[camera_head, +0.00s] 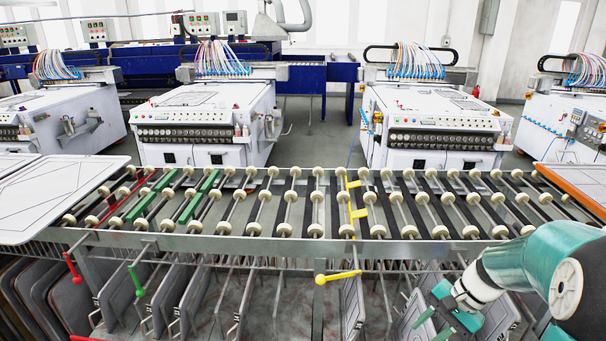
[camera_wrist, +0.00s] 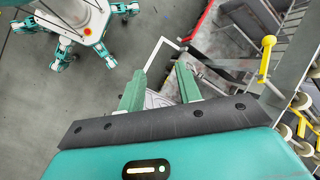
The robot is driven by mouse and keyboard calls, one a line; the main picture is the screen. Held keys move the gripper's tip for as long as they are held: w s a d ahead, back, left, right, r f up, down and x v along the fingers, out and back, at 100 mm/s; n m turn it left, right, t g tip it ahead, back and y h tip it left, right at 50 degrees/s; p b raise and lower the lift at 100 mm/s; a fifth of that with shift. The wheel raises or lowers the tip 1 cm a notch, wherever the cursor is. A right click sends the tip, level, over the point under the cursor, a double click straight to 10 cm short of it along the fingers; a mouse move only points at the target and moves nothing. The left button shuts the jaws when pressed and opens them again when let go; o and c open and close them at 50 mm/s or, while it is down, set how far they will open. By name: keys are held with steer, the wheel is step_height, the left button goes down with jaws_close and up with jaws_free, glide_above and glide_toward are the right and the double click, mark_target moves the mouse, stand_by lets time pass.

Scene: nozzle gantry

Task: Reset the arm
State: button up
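My teal and white arm (camera_head: 530,265) reaches in from the right edge of the head view and bends down in front of the roller conveyor. My gripper (camera_head: 434,326) is low at the lower right, below the conveyor's front rail, close to the grey trays under it. In the wrist view my gripper (camera_wrist: 160,72) shows two green fingers spread apart, with a gap between them. A thin pale bent edge (camera_wrist: 155,52) runs just beyond the fingertips. Nothing is clearly clamped, and I cannot tell whether a finger touches the edge.
The roller conveyor (camera_head: 300,239) spans the head view, with grey trays (camera_head: 352,305) racked beneath. A yellow handle (camera_head: 338,277) sticks out left of my gripper; it also shows in the wrist view (camera_wrist: 265,60). White machines (camera_head: 205,120) stand behind. Open floor (camera_wrist: 150,30) shows beside my legs.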

steer(key=s+a+r+n+t+h, duration=0.5)
steer(key=s+a+r+n, duration=0.4)
steer(key=r, duration=0.7)
steer(key=s+a, duration=0.3)
steer(key=s, duration=0.1)
steer(key=shift+s+a+n+h, duration=0.15)
steer(key=shift+s+n+h, duration=0.15)
steer(key=shift+s, duration=0.05)
